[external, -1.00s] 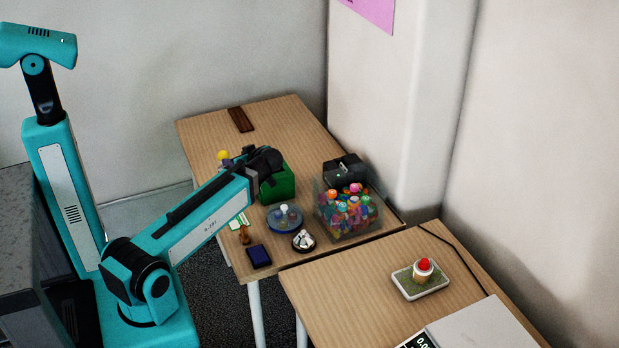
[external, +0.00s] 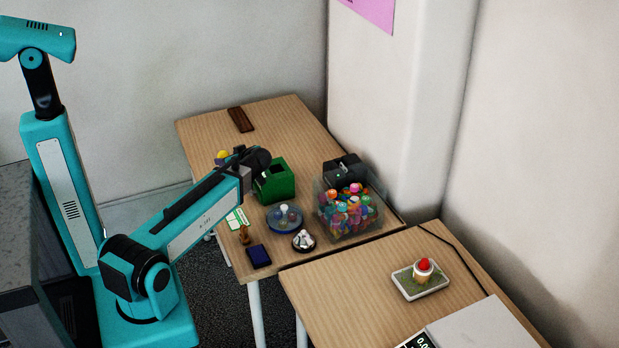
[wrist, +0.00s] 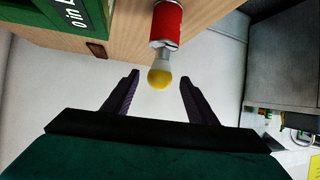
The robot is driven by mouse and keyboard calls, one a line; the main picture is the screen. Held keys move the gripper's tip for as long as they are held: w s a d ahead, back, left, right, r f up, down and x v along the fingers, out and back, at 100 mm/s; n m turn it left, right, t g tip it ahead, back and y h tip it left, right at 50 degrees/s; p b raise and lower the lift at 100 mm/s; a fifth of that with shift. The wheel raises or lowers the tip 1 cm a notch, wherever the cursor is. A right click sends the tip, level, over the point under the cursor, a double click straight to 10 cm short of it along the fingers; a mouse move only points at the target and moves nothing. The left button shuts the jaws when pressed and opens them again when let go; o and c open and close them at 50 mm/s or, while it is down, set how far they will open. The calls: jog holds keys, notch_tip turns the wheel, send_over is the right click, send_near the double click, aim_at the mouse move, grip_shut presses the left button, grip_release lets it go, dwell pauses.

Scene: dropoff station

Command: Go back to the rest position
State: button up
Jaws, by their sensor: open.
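My gripper (external: 242,157) is raised over the left side of the far table, beside and partly in front of the open green box (external: 277,184). In the wrist view its two dark fingers (wrist: 159,80) are spread wide with nothing between them. A red object with a grey collar and a round yellow end (wrist: 160,74) shows ahead of the fingers, apart from them. Its yellow part (external: 222,155) also shows in the external view, left of my gripper. The arm is bent low and reaches out over the table.
The far table (external: 285,115) also holds a clear bin (external: 363,227) of colourful items, a round blue dish (external: 284,224), a dark blue box (external: 259,256) and a brown block (external: 241,119). The back of the far table is mostly bare.

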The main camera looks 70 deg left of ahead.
jog(key=x, duration=0.3)
jog(key=shift+a+f, duration=0.15)
jog(key=shift+f, duration=0.1)
jog(key=shift+r+p, duration=0.35)
jog(key=shift+r+b, duration=0.6)
jog(key=shift+r, duration=1.65)
